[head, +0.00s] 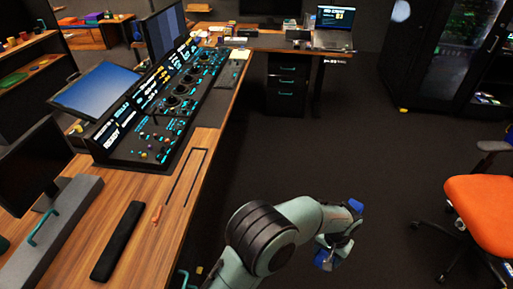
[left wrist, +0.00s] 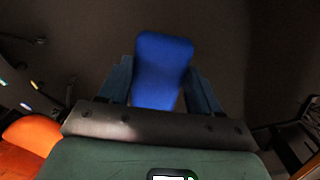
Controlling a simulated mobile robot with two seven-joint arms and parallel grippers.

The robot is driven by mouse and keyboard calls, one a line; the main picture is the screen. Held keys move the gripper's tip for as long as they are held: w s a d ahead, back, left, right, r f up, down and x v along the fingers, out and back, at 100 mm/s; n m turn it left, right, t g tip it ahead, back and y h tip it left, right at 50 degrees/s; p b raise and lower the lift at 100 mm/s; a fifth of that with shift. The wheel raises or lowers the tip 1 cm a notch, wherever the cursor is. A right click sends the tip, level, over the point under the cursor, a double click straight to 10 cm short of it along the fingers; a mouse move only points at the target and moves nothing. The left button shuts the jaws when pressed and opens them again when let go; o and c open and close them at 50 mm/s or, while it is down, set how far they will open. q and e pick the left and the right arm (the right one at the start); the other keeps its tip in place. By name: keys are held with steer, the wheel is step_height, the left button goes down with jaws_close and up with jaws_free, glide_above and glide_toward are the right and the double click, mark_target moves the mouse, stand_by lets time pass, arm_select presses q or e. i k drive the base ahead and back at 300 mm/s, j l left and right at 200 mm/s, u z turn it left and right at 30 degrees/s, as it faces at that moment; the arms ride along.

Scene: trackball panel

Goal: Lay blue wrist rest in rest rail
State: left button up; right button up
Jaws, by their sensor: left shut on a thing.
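The blue wrist rest (left wrist: 162,68) is held between the two fingers of my left gripper (left wrist: 160,88) in the left wrist view. In the head view my left gripper (head: 338,242) is over the dark floor, right of the desk, and blue parts of the wrist rest (head: 356,206) show beside it. A thin dark U-shaped outline on the desk looks like the rest rail (head: 186,178). It lies in front of the control panel, near the desk's right edge, and looks empty. My right gripper is not in view.
A black bar (head: 117,242) lies on the wooden desk. The trackball panel (head: 165,115) and monitors stand behind. An orange chair (head: 485,208) is at right. The floor between is clear.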

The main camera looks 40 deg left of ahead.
mark_target(188, 174)
steer(key=i+u, duration=0.4)
steer(key=i+l+u, duration=0.1)
steer(key=u, duration=0.25)
steer(key=i+l+u, duration=0.2)
steer(key=u, duration=0.2)
steer(key=i+l+u, duration=0.15)
steer(key=u, duration=0.2)
steer(key=i+l+u, duration=0.2)
steer(key=u, duration=0.15)
steer(key=i+l+u, duration=0.15)
steer(key=l+u, duration=0.25)
steer(key=i+l+u, duration=0.15)
steer(key=l+u, duration=0.15)
steer(key=i+l+u, duration=0.1)
steer(key=l+u, duration=0.25)
